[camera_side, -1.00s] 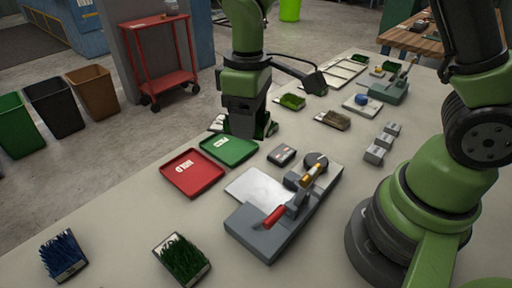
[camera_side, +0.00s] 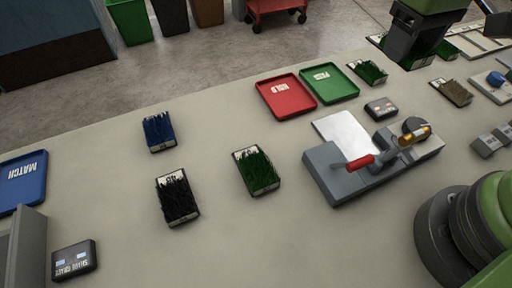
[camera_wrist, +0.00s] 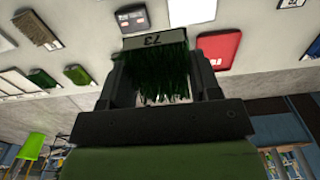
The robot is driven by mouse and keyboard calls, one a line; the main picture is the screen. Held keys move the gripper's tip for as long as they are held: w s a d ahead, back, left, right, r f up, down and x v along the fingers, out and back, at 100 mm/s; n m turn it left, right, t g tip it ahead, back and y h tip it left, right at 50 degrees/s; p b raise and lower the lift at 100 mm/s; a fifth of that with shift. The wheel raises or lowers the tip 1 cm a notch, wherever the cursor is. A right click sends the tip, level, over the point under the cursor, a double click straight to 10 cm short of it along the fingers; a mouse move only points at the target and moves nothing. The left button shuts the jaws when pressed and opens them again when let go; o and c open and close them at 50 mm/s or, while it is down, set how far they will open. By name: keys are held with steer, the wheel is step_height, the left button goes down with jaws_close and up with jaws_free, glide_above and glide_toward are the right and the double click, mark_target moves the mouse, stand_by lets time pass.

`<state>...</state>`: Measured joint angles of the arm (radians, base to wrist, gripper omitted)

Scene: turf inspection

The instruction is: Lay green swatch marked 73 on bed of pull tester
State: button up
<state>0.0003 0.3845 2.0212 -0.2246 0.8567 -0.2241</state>
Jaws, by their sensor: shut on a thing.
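In the side view, my gripper (camera_side: 408,45) is at the top right, beyond the trays; the held swatch is hard to make out there. The grey pull tester (camera_side: 345,186) stands right of centre, with a red-handled lever and an orange part. Its pale, flat bed (camera_side: 342,132) is bare, on the tester's far side. My gripper is well away from this bed. The pale plate also shows in the wrist view (camera_wrist: 192,11).
A red tray (camera_side: 287,111) and a green tray (camera_side: 345,94) lie beyond the tester. Another green swatch (camera_side: 370,73) lies beside the green tray. Blue (camera_side: 159,131), black (camera_side: 177,198) and green (camera_side: 256,170) swatches lie left of the tester. A blue tray (camera_side: 22,182) is far left.

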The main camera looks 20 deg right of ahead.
steer(key=s+a+f+n, duration=0.1)
steer(key=a+f+n, duration=0.1)
steer(key=a+n, duration=0.35)
steer(key=s+a+f+n, duration=0.1)
steer(key=a+f+n, duration=0.15)
steer(key=a, duration=0.55)
steer(key=n, duration=1)
glide_above(291, 229)
step_height(291, 229, down, 3)
step_height(291, 229, down, 10)
steer(key=shift+f, duration=0.1)
steer(key=shift+d, duration=0.1)
steer(key=o, duration=0.9)
steer(key=shift+o, duration=0.3)
